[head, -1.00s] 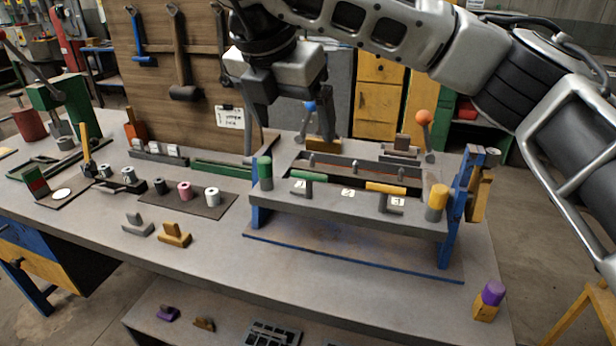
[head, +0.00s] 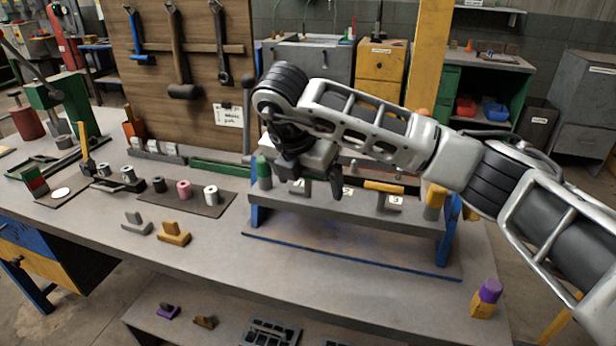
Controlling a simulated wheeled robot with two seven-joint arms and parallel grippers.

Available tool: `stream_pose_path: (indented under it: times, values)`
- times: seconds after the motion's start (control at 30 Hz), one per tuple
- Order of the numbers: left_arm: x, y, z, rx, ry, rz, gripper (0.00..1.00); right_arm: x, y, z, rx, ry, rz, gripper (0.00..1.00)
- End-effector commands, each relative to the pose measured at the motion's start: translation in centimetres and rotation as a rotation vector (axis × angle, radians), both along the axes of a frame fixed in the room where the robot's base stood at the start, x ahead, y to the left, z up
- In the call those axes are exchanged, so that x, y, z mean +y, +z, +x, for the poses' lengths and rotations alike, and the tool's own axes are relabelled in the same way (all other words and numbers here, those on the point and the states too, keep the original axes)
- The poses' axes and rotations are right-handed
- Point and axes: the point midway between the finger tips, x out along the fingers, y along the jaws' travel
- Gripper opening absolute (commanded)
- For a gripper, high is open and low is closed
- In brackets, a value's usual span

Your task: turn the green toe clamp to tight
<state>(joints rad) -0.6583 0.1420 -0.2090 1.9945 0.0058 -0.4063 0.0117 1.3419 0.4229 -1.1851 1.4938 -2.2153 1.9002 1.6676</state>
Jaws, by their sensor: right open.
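The blue-ended fixture (head: 350,228) stands on the bench with a grey front rail. A green upright cylinder (head: 264,174) sits at the rail's left end. The short green bar seen earlier at the rail's left part is now mostly hidden behind my right gripper (head: 313,186); I cannot tell which green part is the toe clamp, or how it is turned. My right gripper points down in front of this part of the rail, right of the green cylinder. It is open, and I cannot tell whether it touches anything. My left gripper is out of view.
A mat with small rolls (head: 184,189) and a yellow block (head: 174,235) lie left. A purple-topped block (head: 487,297) stands front right.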

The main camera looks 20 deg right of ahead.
Motion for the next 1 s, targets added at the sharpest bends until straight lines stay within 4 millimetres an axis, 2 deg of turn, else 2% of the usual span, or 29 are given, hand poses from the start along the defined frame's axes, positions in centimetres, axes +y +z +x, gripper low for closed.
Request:
stream_pose_path:
  times: [0.17, 0.3, 0.33, 0.67, 1.0]
  values:
    - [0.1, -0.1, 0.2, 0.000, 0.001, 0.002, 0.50, 0.0, 0.0, 0.0, 0.000, 0.000, 0.000, 0.90]
    - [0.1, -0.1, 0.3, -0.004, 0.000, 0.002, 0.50, 0.0, 0.0, 0.0, 0.000, -0.001, 0.000, 0.51]
    - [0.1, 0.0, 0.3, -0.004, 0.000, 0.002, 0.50, 0.0, 0.0, 0.0, 0.000, -0.001, 0.000, 0.47]
    - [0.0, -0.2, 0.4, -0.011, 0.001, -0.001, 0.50, -0.1, -0.1, 0.0, -0.001, 0.028, -0.002, 0.47]
    - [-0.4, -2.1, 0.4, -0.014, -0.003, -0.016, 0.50, -0.2, -0.4, 0.1, -0.003, 0.231, -0.001, 0.47]
